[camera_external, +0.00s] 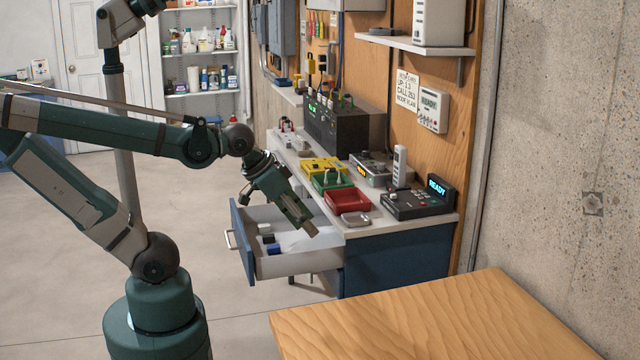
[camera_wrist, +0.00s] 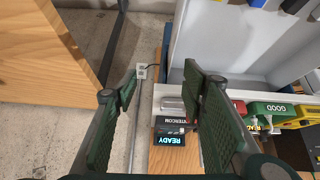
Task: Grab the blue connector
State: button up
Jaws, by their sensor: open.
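The blue connector (camera_external: 273,249) lies in the open drawer (camera_external: 298,266), near its front left side. In the wrist view, a small blue piece (camera_wrist: 257,3) shows at the top edge, partly cut off, inside the pale drawer. My gripper (camera_external: 302,224) hangs over the right part of the drawer, to the right of the connector and apart from it. In the wrist view the two green fingers (camera_wrist: 160,90) stand wide apart with nothing held between them.
Dark and white pieces (camera_external: 266,238) lie beside the blue one. The bench above holds a red tray (camera_external: 347,201), a green tray (camera_external: 333,182) and a device reading READY (camera_external: 418,202). A wooden table (camera_external: 420,325) stands in front. The drawer's right part looks mostly empty.

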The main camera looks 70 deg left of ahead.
jog(key=a+f+n+g+p, duration=0.3)
jog(key=a+n+p, duration=0.3)
jog(key=a+n, duration=0.2)
jog(key=n+g+p, duration=0.3)
jog(key=n+p, duration=0.2)
jog(key=n, duration=0.3)
send_over(274, 247)
jog(key=w, duration=0.1)
jog(key=f, duration=0.3)
jog(key=shift+d, duration=0.3)
jog(key=shift+s+a+f+n+g+p, duration=0.25)
jog(key=shift+s+a+n+g+p, duration=0.15)
jog(key=shift+n, duration=0.4)
jog(key=shift+f, duration=0.1)
jog(key=shift+f+b, duration=0.45)
jog(key=shift+f, duration=0.8)
jog(key=shift+f, duration=0.1)
jog(key=shift+s+d+f+b, duration=0.1)
jog(key=shift+f+b, duration=0.85)
jog(key=shift+f, duration=1.55)
